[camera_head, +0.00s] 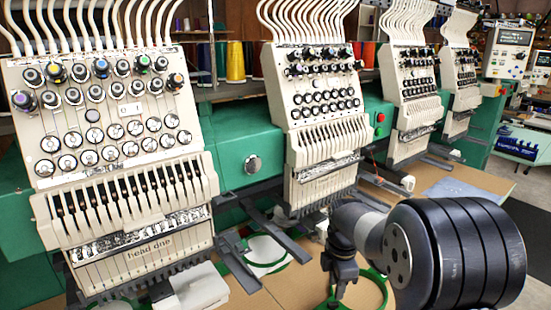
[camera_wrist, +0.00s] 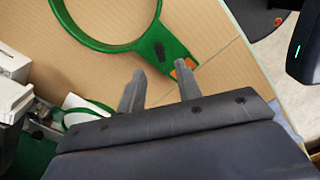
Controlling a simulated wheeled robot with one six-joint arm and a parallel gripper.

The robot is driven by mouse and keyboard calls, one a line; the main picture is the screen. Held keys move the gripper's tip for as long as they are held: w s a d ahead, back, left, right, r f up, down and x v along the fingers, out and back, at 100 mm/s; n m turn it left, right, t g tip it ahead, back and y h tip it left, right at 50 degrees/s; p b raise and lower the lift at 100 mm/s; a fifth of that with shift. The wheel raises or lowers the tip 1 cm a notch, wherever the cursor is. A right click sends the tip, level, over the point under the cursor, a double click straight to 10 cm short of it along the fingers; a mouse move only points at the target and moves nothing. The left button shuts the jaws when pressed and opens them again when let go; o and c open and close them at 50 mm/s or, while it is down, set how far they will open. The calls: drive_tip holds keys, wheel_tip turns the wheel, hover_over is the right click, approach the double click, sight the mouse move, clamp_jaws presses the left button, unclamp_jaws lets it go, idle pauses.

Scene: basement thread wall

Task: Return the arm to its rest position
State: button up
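My arm reaches in from the lower right of the head view. My gripper (camera_wrist: 161,74) shows in the wrist view, with its two grey fingers apart and nothing between them. A green hoop (camera_wrist: 90,42) with a flat tab and an orange patch lies on the tan board just beyond the fingertips. The right fingertip overlaps the tab's orange end in the picture; I cannot tell whether they touch. In the head view, the hoop (camera_head: 376,279) shows below and beside my wrist, partly hidden by it.
Cream embroidery heads (camera_head: 110,130) stand in a row on a green machine body (camera_head: 248,143). Another green hoop (camera_head: 282,262) with white cloth is under the nearer heads. Thread cones (camera_head: 236,62) stand behind. The tan board (camera_head: 440,178) has bare room.

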sight(334, 303)
wheel_tip(334, 303, up, 4)
wheel_tip(334, 303, down, 10)
drive_tip(key=shift+f, duration=0.15)
drive_tip(key=m, duration=1.8)
drive_tip(key=shift+m, duration=0.3)
drive_tip(key=m, duration=0.5)
drive_tip(key=shift+p, duration=0.35)
drive_tip(key=shift+m, duration=0.3)
